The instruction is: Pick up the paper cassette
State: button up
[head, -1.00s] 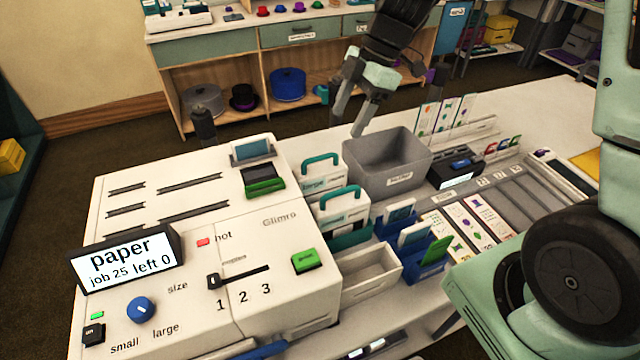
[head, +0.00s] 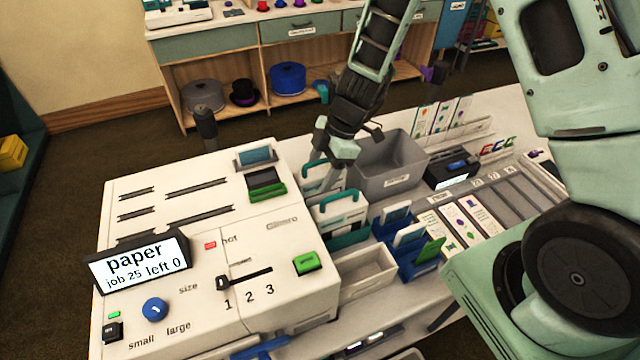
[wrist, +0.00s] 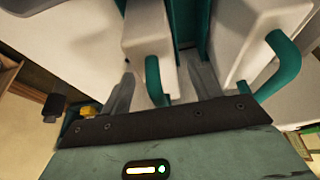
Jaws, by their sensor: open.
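Two white paper cassettes with teal arched handles stand side by side right of the white machine. The back cassette (head: 313,186) is partly hidden behind my gripper; the front cassette (head: 349,213) shows clearly. My gripper (head: 332,176) is open and low over the back cassette. In the wrist view, a teal handle (wrist: 155,80) of a white cassette (wrist: 148,38) lies between the spread fingers of my gripper (wrist: 160,68). The other cassette's handle (wrist: 283,65) lies outside the right finger. I cannot tell whether the fingers touch the cassette.
The white machine (head: 190,235) has a screen (head: 140,262) reading "paper job 25 left 0". A grey bin (head: 385,180) stands close behind and right of my gripper. Blue card holders (head: 400,250) and an empty light tray (head: 365,275) sit in front.

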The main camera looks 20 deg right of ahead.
jog(key=shift+a+f, duration=0.2)
jog(key=shift+f, duration=0.25)
grip_shut()
jog(key=shift+r, duration=0.1)
notch_tip(320, 180, up, 18)
jog(key=b, duration=0.2)
dwell(0.3)
dwell(0.4)
